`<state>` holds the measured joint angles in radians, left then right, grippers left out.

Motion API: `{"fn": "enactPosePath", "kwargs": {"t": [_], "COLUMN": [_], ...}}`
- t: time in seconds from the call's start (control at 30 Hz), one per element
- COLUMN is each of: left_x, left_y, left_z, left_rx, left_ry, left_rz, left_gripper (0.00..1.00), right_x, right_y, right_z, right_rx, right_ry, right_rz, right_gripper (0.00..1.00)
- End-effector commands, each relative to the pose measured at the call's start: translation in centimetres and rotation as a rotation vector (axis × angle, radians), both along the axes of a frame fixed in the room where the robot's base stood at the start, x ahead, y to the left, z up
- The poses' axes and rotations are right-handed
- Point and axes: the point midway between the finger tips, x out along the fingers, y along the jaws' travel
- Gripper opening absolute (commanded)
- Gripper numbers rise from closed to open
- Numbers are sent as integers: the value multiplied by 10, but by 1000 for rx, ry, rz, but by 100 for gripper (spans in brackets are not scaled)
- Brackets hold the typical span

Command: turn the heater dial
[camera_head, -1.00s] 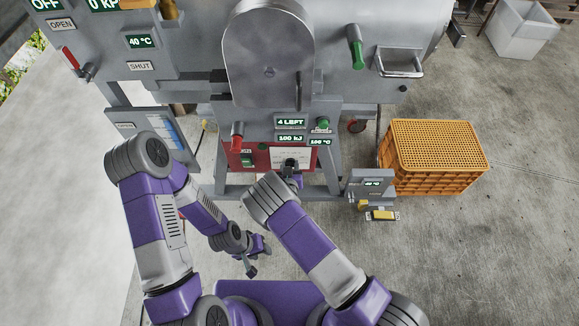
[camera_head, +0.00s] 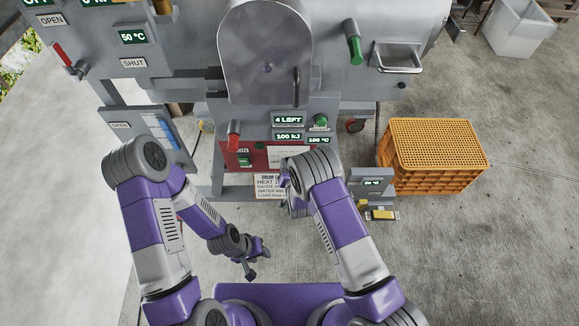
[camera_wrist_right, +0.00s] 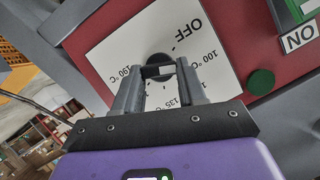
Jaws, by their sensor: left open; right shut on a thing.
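The heater dial is a dark round knob (camera_wrist_right: 156,60) on a white plate (camera_wrist_right: 112,52) marked OFF, 100 °C, 135 and 190 °C, on a red panel (camera_wrist_right: 75,35). In the right wrist view my right gripper (camera_wrist_right: 158,72) has its fingertips shut on the knob. In the head view the red panel (camera_head: 243,160) shows below the machine, and my right forearm hides the knob and most of the right gripper. My left gripper (camera_head: 257,262) is open and empty, low above the floor, well away from the dial.
A green-and-white ON switch (camera_wrist_right: 298,12) and a green button (camera_wrist_right: 260,82) sit beside the dial plate. An orange crate (camera_head: 435,170) and a small scale-like device (camera_head: 372,185) stand right. Floor is clear front right.

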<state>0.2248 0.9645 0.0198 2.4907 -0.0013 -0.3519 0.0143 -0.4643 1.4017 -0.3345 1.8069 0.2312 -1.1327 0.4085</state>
Motion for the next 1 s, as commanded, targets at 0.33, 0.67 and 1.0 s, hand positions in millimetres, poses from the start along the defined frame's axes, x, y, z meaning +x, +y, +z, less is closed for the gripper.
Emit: {"fn": "enactPosePath", "kwargs": {"t": [0.33,0.67,1.0], "left_x": [0,0,0], "left_y": [0,0,0], "left_z": [0,0,10], "left_rx": [0,0,0], "left_ry": [0,0,0], "left_rz": [0,0,0], "left_gripper": [43,43,43], "right_x": [-1,0,-25], "right_y": [0,0,-4], "right_z": [-1,0,11], "right_rx": [0,0,0], "right_ry": [3,2,4], "right_rz": [1,1,1], "right_gripper": [43,66,66]}}
